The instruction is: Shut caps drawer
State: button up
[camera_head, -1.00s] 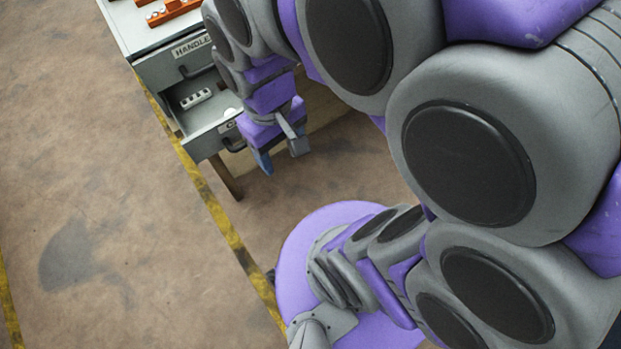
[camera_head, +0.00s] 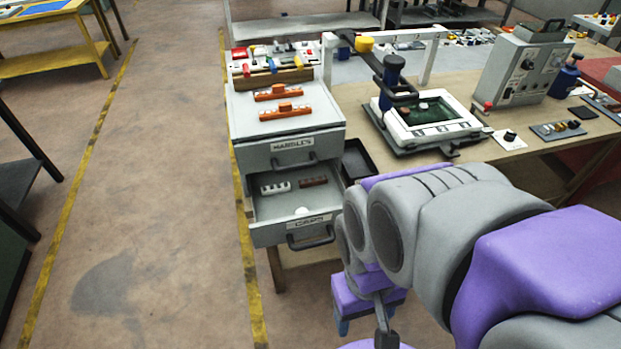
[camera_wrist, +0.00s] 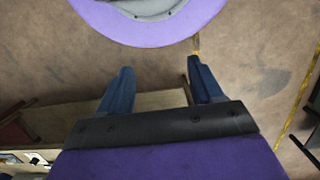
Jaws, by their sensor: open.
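The caps drawer (camera_head: 308,213) is the lower drawer of a grey cabinet (camera_head: 282,105) in the head view, and it stands pulled out. Its dark handle (camera_head: 311,240) is on the front under the label. Inside lie a white piece (camera_head: 276,187), a dark red piece (camera_head: 313,181) and a small round white thing (camera_head: 302,211). The upper drawer (camera_head: 292,150), labelled handles, looks closed. My gripper (camera_head: 362,330) is below and right of the caps drawer's front, apart from it. In the wrist view my gripper (camera_wrist: 158,88) points down with two blue fingers spread and nothing between them.
A workbench (camera_head: 445,95) with a screen fixture (camera_head: 428,115) and a control box (camera_head: 525,62) stands right of the cabinet. Orange handles (camera_head: 285,112) lie on the cabinet top. The floor (camera_head: 160,200) to the left is clear, with a yellow line (camera_head: 250,270).

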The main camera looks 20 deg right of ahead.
aim_at(277, 223)
jog(key=k+j+z, duration=0.1)
jog(key=j+z, duration=0.15)
jog(key=z, duration=0.15)
jog(key=k+j+z, duration=0.15)
jog(key=z, duration=0.2)
jog(key=k+j+z, duration=0.2)
jog(key=z, duration=0.2)
jog(key=j, duration=0.1)
